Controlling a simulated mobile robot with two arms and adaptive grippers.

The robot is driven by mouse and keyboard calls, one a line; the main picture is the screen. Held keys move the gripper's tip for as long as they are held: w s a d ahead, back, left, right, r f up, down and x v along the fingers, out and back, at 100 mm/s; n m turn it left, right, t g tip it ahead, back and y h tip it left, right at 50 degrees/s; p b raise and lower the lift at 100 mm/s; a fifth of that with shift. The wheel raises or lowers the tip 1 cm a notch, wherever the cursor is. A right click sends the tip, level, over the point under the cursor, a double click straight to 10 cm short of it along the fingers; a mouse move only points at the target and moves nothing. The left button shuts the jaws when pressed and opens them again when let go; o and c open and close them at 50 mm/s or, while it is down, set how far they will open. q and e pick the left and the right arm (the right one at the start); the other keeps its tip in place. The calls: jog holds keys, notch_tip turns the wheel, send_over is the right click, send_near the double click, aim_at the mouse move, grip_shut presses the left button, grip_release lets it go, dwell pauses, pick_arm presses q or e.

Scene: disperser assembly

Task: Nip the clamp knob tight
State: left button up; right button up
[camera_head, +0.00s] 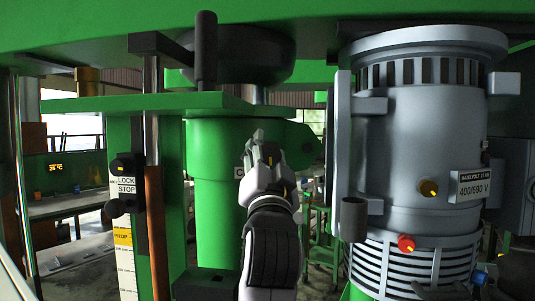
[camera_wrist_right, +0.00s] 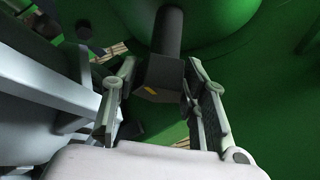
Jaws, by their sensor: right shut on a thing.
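The clamp knob (camera_wrist_right: 160,78) is a dark block with a small yellow mark, on a dark round shaft, in the right wrist view. My right gripper (camera_wrist_right: 160,82) has one finger on each side of it and is shut on it. In the head view my right gripper (camera_head: 262,145) reaches up to the green column (camera_head: 211,150), and its fingers hide the knob. A label starting with "C" (camera_head: 238,172) shows partly beside the gripper. My left gripper is not in view.
A grey motor (camera_head: 425,135) with a red button (camera_head: 406,243) stands right of my arm. A LOCK/STOP unit (camera_head: 126,178) is at the left. A dark handwheel with an upright handle (camera_head: 206,50) and a green beam (camera_head: 290,18) are above.

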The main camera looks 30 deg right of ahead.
jog(key=o, duration=1.2)
jog(key=shift+c, duration=0.2)
